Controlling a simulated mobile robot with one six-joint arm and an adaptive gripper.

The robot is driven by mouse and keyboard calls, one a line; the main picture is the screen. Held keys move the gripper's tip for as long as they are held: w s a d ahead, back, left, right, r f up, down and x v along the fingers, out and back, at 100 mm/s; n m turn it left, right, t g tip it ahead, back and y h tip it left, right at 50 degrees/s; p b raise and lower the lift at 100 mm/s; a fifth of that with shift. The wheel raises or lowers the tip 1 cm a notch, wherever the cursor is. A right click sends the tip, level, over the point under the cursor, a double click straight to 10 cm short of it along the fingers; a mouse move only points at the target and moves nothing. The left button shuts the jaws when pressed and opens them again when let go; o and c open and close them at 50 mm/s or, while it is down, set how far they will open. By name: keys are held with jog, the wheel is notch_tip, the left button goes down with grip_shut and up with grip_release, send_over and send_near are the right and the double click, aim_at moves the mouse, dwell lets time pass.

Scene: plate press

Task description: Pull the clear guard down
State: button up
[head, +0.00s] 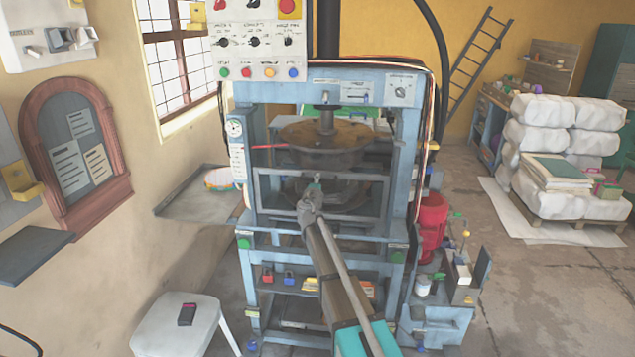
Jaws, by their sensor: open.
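The clear guard (272,203) is a see-through pane in a grey rectangular frame on the front of the blue press (243,130). It stands upright across the opening, its top bar just below the round brown upper plate (325,142). Through it I see the dark round lower plate. My gripper (311,191) is open in front of the guard's middle, with my arm reaching up from the bottom right. A small teal spot shows at its tips; I cannot tell whether it belongs to the guard or whether they touch. My gripper and arm hide part of the pane and lower bar.
A control box (256,45) with buttons hangs above the press. A white stool (178,325) stands at lower left and a grey side shelf (195,195) at left. A red motor (431,222) and a cart (440,310) stand at right.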

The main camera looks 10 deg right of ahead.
jog(key=v, duration=1)
jog(key=shift+d, duration=0.1)
jog(key=s+d+f+m+g+h+p, duration=0.1)
jog(key=s+d+f+m+g, duration=0.35)
jog(key=s, duration=0.35)
jog(key=s+d+f+m+g+h+p, duration=0.1)
jog(key=s+d+f+m+g+p, duration=0.15)
jog(key=s+d+m+g, duration=0.35)
jog(key=s+a+f+m+g+y, duration=0.1)
jog(key=s+a+f+g+y, duration=0.1)
jog(key=s, duration=0.5)
jog(key=s+a+f+m+g+y+p, duration=0.1)
jog(key=s+a+f+g+y, duration=0.1)
jog(key=s, duration=0.4)
jog(key=s+a+f+m+g+y, duration=0.2)
jog(key=s+a+y, duration=0.1)
jog(key=s, duration=0.4)
jog(key=shift+s+a+f+g+y, duration=0.25)
jog(key=shift+s+a+g+y, duration=0.1)
jog(key=shift+a, duration=0.5)
